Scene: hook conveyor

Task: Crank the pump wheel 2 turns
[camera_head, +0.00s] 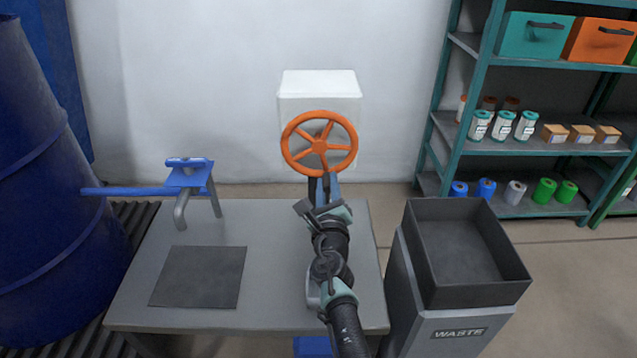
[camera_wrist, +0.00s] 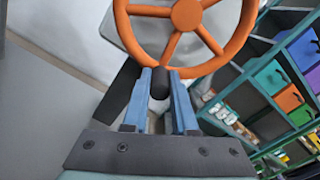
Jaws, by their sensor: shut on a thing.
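The orange pump wheel (camera_head: 319,143) has several spokes and stands upright in front of a white box (camera_head: 319,84) at the back of the table. In the wrist view the wheel (camera_wrist: 187,14) fills the top. My gripper (camera_head: 323,184) is at the wheel's bottom rim. In the wrist view my gripper (camera_wrist: 167,85) has its blue fingers on both sides of a dark handle knob (camera_wrist: 160,84) at the rim, shut on it. The far end of the handle is hidden by the fingers.
A grey table (camera_head: 270,240) holds a blue-topped stand (camera_head: 190,178) and a dark mat (camera_head: 199,276) on the left. A waste bin (camera_head: 455,325) with a dark open tray (camera_head: 465,250) stands right of the table. Shelves (camera_head: 480,70) are at back right, a blue barrel (camera_head: 45,200) at left.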

